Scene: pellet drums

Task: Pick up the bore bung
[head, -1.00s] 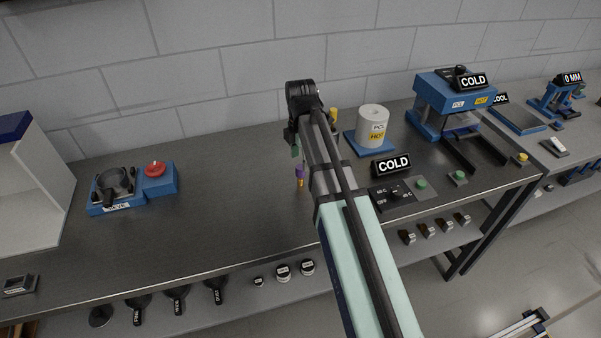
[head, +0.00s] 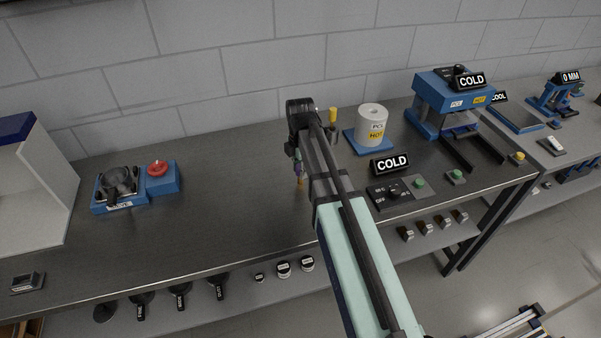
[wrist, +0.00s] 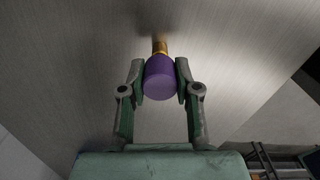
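The bore bung appears to be the small piece with a purple head and a brass-coloured stem (head: 299,183). It stands upright on the bench, partly hidden by my arm in the head view. In the wrist view its purple head (wrist: 160,79) is between the two green fingers of my gripper (wrist: 160,80), with the stem beyond it. A thin gap seems to show on each side of the head, so the fingers are around it but do not look clamped on it. In the head view my gripper (head: 297,157) is largely hidden by the arm.
A white PCL drum marked HOT (head: 372,124) stands on a blue plate, right of my arm. Beside it are a yellow-topped piece (head: 333,115), a COLD sign (head: 391,164) and a blue press (head: 446,101). The bench between is clear.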

